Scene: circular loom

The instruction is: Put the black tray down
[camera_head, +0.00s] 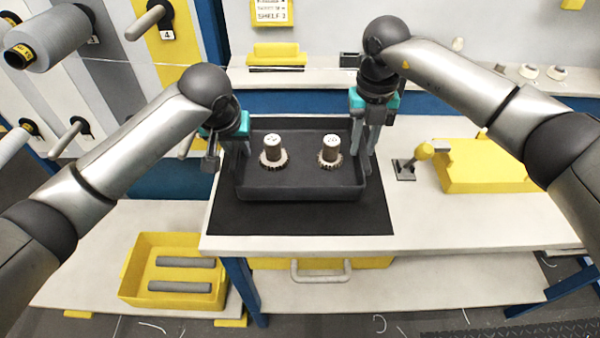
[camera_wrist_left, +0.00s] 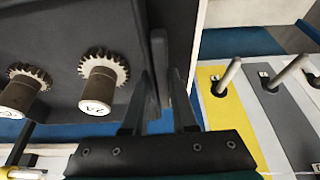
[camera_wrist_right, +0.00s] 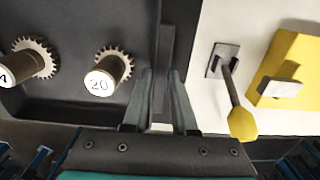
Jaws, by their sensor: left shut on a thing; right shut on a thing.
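The black tray (camera_head: 300,188) is at the middle of the white table, over a black mat (camera_head: 300,222). It looks level; I cannot tell whether its underside touches the mat. Two brown gear pieces with white labelled tops, one at left (camera_head: 272,150) and one at right (camera_head: 329,150), stand upright in it. My left gripper (camera_head: 246,150) is shut on the tray's left wall, which also shows in the left wrist view (camera_wrist_left: 158,70). My right gripper (camera_head: 366,165) is shut on the tray's right wall, which shows in the right wrist view (camera_wrist_right: 166,60).
A lever with a yellow knob (camera_head: 424,152) and a yellow block (camera_head: 485,165) stand right of the mat. A yellow bin (camera_head: 130,270) with grey rods sits low at left. A shelf with a yellow holder (camera_head: 277,55) runs behind. Pegs and a grey spool (camera_head: 50,38) are at upper left.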

